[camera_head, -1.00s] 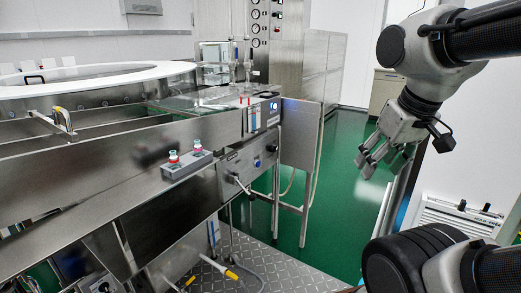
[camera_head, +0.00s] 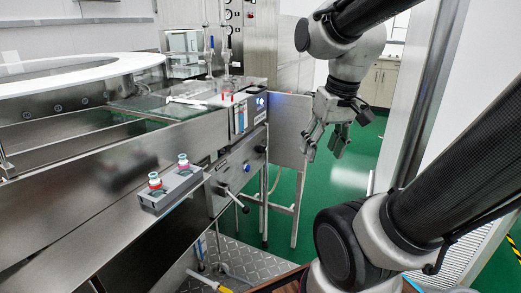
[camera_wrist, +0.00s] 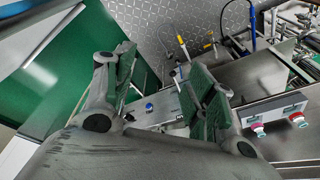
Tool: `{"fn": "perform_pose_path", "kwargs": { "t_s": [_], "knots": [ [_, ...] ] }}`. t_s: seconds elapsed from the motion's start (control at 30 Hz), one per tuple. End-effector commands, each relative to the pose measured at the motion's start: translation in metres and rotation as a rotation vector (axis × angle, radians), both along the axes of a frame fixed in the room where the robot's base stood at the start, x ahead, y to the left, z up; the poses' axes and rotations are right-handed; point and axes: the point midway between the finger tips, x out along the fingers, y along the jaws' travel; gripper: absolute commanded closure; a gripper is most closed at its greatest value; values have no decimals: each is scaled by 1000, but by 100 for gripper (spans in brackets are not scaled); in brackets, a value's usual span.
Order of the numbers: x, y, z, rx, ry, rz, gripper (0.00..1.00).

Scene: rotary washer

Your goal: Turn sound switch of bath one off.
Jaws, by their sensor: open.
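My gripper (camera_head: 326,146) is open and empty, with its fingers hanging down in the air to the right of the washer's front panels. In the wrist view my gripper (camera_wrist: 160,78) has its fingers spread, with the lower control panel (camera_wrist: 168,108) and its blue button (camera_wrist: 149,106) showing between them, farther off. An upper panel (camera_head: 244,116) carries a lit blue spot (camera_head: 260,102). No switch label is readable, so I cannot tell which switch is bath one's sound switch.
A metal stand (camera_head: 286,150) is behind my gripper. Green floor lies clear beyond. A white wall (camera_head: 465,90) is at right.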

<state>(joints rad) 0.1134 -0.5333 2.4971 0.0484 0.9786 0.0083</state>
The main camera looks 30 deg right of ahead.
Motion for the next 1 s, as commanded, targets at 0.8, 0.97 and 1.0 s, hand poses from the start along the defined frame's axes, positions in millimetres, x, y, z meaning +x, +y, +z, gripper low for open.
{"fn": "perform_pose_path", "kwargs": {
  "t_s": [0.8, 0.97, 1.0],
  "knots": [
    [132, -31, -141, 559, 463, -759, 45],
    [185, -41, -198, 789, 563, -1054, 45],
    [200, -45, -213, 853, 586, -1133, 45]
  ]
}}
